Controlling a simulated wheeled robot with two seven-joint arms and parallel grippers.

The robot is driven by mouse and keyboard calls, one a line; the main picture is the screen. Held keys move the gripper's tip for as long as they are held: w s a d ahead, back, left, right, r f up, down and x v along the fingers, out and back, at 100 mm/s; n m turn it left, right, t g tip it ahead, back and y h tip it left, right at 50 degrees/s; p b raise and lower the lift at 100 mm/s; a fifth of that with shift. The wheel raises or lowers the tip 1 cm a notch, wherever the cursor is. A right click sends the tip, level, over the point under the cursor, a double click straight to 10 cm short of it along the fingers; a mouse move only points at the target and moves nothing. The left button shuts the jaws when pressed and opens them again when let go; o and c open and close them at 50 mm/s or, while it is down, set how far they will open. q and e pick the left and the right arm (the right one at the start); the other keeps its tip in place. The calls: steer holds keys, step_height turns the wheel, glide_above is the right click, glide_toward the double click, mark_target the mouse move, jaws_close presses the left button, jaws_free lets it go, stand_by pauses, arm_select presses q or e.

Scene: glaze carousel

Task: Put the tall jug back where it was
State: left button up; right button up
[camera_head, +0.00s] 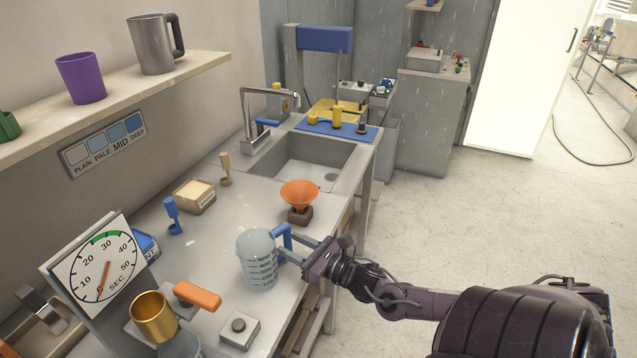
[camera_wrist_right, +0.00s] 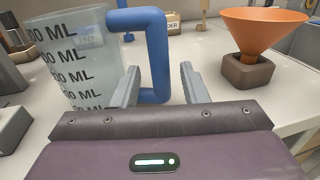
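A translucent measuring jug (camera_head: 258,262) with ML markings and a blue handle (camera_head: 283,236) stands on the counter. In the right wrist view the jug (camera_wrist_right: 72,55) is at the left and its blue handle (camera_wrist_right: 153,50) is in the middle. My right gripper (camera_head: 293,248) has its fingers on either side of the handle; in the wrist view the gripper (camera_wrist_right: 160,82) is open, with a gap beside the handle. A grey metal jug (camera_head: 152,45) with a dark handle stands on the wall shelf. My left gripper is not in view.
An orange funnel (camera_head: 300,194) in a brown block stands behind the jug. A dial timer (camera_head: 100,265), a gold cup (camera_head: 154,316) with an orange handle and a grey button box (camera_head: 239,330) are nearby. A purple cup (camera_head: 81,78) shares the shelf (camera_head: 120,98). A sink (camera_head: 305,160) lies beyond.

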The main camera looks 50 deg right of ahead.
steer(key=s+d, duration=0.1)
steer(key=s, duration=0.6)
steer(key=shift+s+d+p, duration=0.3)
steer(key=shift+s, duration=0.05)
steer(key=s+d+f+m+g+h, duration=0.2)
steer(key=s+d+f+m, duration=0.15)
steer(key=f+m, duration=0.4)
steer(key=s+d+f+m+g+h, duration=0.3)
steer(key=s+f+m, duration=0.2)
steer(key=f, duration=0.6)
steer(key=s+d+f+m+g+h, duration=0.2)
steer(key=s+d+f+m, duration=0.15)
steer(key=f+m, duration=0.5)
steer(key=s+a+f+m+g, duration=0.4)
steer(key=s+a+f+m, duration=0.3)
steer(key=f, duration=0.6)
steer(key=s+a+f+m+g+y, duration=0.1)
steer(key=s+a+f+m, duration=0.3)
steer(key=a, duration=0.6)
steer(key=s+a+f+m+g+y, duration=0.2)
steer(key=s+a+f+m+g, duration=0.1)
steer(key=s+a, duration=0.5)
step_height(320, 180, down, 2)
steer(key=shift+s+a+f+m+g+y, duration=0.15)
steer(key=shift+s+a+m+g+y, duration=0.2)
steer(key=shift+a+g, duration=0.6)
